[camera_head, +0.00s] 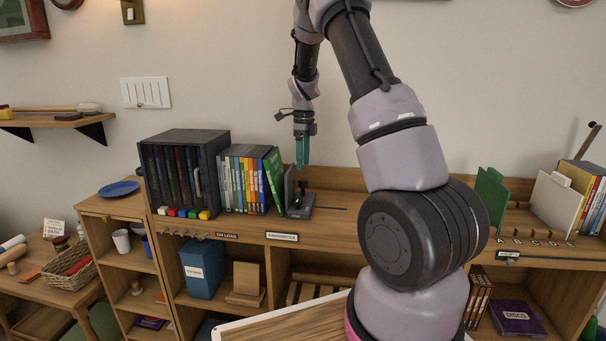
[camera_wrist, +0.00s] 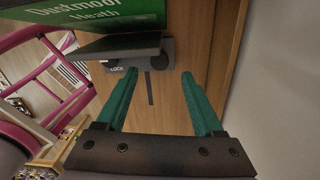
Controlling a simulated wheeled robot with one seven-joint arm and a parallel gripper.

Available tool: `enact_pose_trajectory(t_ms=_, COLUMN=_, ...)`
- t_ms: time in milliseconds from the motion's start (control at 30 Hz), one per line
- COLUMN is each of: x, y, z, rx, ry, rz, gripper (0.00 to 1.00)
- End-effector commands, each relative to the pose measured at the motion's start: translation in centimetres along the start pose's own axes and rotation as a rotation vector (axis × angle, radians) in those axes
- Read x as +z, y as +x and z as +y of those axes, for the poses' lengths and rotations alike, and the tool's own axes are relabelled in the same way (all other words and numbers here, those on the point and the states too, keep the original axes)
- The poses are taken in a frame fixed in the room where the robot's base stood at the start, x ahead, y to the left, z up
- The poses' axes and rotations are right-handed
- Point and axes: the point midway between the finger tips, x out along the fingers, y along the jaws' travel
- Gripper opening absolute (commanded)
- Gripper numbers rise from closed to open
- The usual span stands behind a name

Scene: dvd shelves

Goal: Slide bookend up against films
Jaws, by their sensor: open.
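The dark grey bookend (camera_head: 300,207) stands on the shelf top, with an upright plate, a flat base and a small black knob. It stands at the right end of the films (camera_head: 248,180), a row of coloured cases. The last green film leans, its top tilted left. In the wrist view the bookend (camera_wrist: 120,48) lies beyond my fingertips, beside a green film (camera_wrist: 90,14) with white lettering. My gripper (camera_head: 303,152) points down above the bookend, open and empty, its teal fingers apart. It also shows in the wrist view (camera_wrist: 157,82), apart from the bookend.
A dark case box (camera_head: 183,172) stands left of the films. A slot runs along the shelf top (camera_head: 335,200) right of the bookend, where there is free room. A green divider (camera_head: 489,190) and more cases stand at the far right. The wall is close behind.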

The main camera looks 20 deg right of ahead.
Motion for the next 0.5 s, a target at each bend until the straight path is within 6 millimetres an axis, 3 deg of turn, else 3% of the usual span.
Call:
enact_pose_trajectory(t_ms=200, x=0.0, y=-3.5, z=0.0, rx=-0.002, ry=-0.001, rz=0.0, gripper=0.69)
enact_pose_trajectory(t_ms=500, x=0.0, y=-4.4, z=0.0, rx=0.0, ry=0.0, rz=0.0, gripper=0.69)
